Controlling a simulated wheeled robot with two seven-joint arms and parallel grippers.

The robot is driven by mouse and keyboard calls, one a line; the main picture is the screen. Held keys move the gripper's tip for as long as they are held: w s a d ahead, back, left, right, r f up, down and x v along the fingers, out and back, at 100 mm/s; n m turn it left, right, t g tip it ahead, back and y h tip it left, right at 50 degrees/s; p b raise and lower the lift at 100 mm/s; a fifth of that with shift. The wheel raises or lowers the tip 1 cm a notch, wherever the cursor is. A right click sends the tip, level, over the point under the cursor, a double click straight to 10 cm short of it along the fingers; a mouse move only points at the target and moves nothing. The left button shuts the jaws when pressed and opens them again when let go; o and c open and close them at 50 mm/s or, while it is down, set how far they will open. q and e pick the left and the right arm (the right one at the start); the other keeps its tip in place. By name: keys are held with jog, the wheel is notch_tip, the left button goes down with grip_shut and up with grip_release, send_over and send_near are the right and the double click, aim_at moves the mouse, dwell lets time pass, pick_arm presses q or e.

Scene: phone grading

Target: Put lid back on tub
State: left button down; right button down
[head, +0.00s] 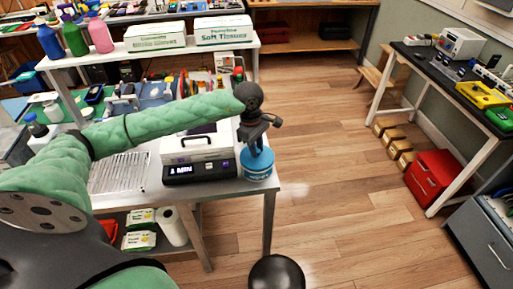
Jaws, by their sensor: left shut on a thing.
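A blue tub (257,164) with a pale label band stands at the right front corner of the metal table. My left gripper (257,145) reaches in from the left and points down at the tub's top. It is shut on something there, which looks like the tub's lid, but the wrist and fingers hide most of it. I cannot tell whether the lid touches the rim. My right gripper is out of view.
A white box-shaped device (197,147) with a dark display base stands just left of the tub. A wire rack (118,172) lies further left. Open wooden floor lies to the right.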

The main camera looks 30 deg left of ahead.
pick_arm(q)
jog(key=shift+f+b, duration=0.15)
jog(key=shift+b, duration=1)
dwell(1.2)
dwell(0.3)
jog(key=c, duration=0.7)
grip_release()
jog(key=shift+r+p, duration=0.5)
jog(key=shift+r, duration=3)
grip_shut()
jog(key=shift+f+b, duration=1.2)
